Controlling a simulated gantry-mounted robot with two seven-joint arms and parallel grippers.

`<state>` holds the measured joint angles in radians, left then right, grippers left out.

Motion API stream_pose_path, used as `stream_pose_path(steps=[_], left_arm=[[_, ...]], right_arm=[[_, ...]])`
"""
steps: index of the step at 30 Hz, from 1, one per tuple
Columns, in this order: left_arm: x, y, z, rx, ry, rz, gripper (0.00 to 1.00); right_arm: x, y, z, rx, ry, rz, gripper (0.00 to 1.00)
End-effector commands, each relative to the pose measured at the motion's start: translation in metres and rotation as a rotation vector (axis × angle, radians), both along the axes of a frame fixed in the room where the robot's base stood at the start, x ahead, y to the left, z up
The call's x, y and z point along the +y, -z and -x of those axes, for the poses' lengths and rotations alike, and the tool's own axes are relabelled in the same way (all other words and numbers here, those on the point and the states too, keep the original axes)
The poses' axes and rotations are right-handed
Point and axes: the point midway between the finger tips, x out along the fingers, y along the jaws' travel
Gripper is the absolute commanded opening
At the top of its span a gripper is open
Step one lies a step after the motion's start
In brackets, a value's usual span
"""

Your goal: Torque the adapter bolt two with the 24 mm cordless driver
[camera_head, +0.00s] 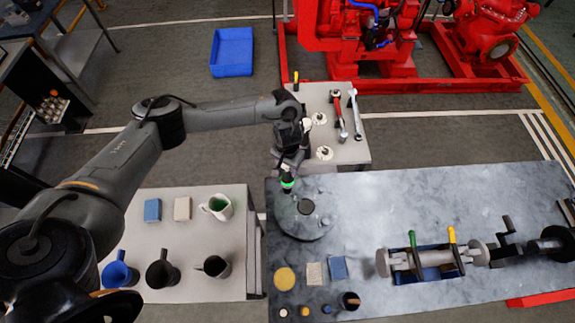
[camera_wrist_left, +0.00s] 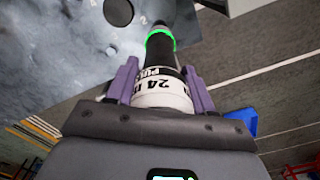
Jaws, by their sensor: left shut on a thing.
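The 24 mm cordless driver (camera_wrist_left: 162,92) is a dark tool with a white "24" label and a glowing green ring. My left gripper (camera_wrist_left: 160,78) is shut on it, with a purple finger on each side of the label. In the head view the driver's green ring (camera_head: 288,183) shows below the left gripper (camera_head: 290,164), over the upper left rim of the round grey adapter (camera_head: 302,226). A printed "2" shows near the driver's nose in the wrist view. I cannot tell whether the nose touches a bolt. My right gripper is out of view.
The adapter lies on a grey bench (camera_head: 400,195). A clamp fixture (camera_head: 425,262) with green and yellow handles stands to its right. Mugs stand on the left table (camera_head: 222,285). Wrenches lie on the small table (camera_head: 358,152) behind. A blue bin (camera_head: 232,52) is on the floor.

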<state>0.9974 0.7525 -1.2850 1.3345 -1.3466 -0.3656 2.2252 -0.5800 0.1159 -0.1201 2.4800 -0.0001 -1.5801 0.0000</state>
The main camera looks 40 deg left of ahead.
Motion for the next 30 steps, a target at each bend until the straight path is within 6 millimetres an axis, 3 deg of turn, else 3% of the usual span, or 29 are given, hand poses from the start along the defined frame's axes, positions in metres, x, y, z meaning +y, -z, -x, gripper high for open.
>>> stream_pose_path(steps=[30], left_arm=[[-0.0003, 0.0075, -0.0008, -0.002, 0.000, 0.001, 0.00]], right_arm=[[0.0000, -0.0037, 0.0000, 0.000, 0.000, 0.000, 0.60]])
